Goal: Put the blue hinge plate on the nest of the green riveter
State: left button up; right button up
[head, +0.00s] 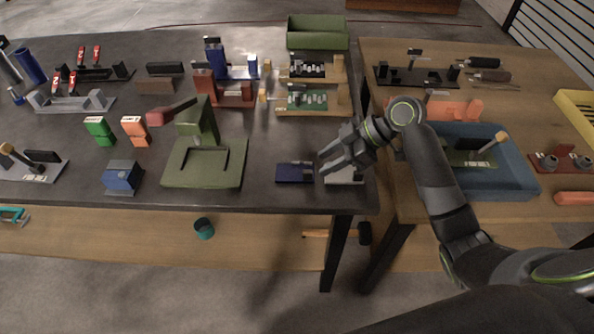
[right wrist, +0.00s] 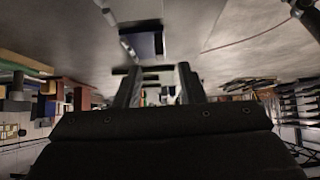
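The blue hinge plate (head: 294,173) lies flat near the front edge of the dark table, and a dark blue piece that looks like it shows in the right wrist view (right wrist: 145,45). The green riveter (head: 203,128) stands to its left, with a red-handled lever and a broad green base; its nest looks empty, with no blue plate on it. My right gripper (head: 323,162) is just right of the plate, above a pale grey block. In the right wrist view its two fingers (right wrist: 157,85) are apart with nothing clearly held between them. My left gripper is not in view.
The pale grey block (head: 345,174) sits under my right gripper. A small blue box (head: 123,177) stands left of the riveter. A wooden rack (head: 313,110) and a green bin (head: 317,42) stand behind. A blue tray (head: 515,180) is on the right table. The tabletop between riveter and plate is clear.

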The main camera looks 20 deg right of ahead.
aim_at(310, 171)
jog(key=shift+p+x, duration=0.6)
jog(key=shift+x, duration=2.3)
grip_shut()
